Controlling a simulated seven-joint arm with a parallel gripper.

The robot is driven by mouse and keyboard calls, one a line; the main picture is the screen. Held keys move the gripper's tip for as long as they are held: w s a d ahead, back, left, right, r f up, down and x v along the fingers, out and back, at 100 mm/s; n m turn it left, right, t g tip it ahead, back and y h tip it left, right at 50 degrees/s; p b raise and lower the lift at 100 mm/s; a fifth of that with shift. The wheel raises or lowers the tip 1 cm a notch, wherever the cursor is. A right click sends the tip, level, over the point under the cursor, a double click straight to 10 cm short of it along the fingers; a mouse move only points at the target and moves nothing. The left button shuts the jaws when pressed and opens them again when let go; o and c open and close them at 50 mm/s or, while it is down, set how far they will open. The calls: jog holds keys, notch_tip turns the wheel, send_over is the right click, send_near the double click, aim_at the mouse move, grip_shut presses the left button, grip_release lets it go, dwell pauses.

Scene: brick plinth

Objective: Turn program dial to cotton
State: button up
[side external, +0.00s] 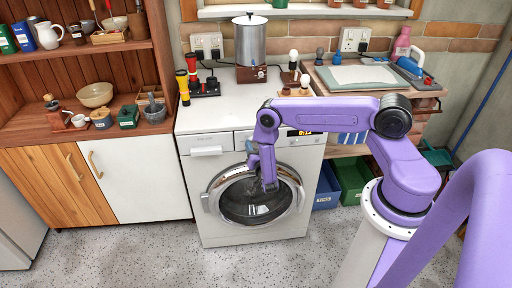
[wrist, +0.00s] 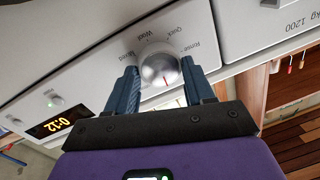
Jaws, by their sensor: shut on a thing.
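The program dial (wrist: 158,66) is a round silver knob on the white washing machine's front panel. In the wrist view its red mark points down toward my gripper's palm. Labels around it include Rinse and Quick, with others at a slant that are hard to read; I cannot make out a cotton label. My gripper (wrist: 161,74) is shut on the dial, one blue finger on each side. In the side external view my gripper (side external: 254,152) is in front of the washing machine (side external: 218,225), at the panel above the round door; my arm hides the dial there.
The lit display (wrist: 62,125) reads 0:12. Below the panel is the round glass door (side external: 206,201) with a chrome rim. A metal canister (side external: 250,42) stands on the machine top. A wooden cabinet (side external: 50,180) is at left, green and blue bins (side external: 352,180) at right.

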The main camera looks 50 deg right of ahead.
jog(key=m, duration=0.3)
jog(key=shift+f+m, duration=0.1)
jog(key=shift+m, duration=0.3)
jog(key=shift+m+h, duration=0.4)
jog(key=shift+m, duration=1.9)
jog(key=o, duration=1)
jog(key=shift+o, duration=0.2)
jog(key=shift+s, duration=0.1)
jog(key=v, duration=1.7)
jog(key=shift+s+f, duration=0.25)
jog(key=shift+w+a, duration=0.1)
jog(key=shift+a, duration=0.05)
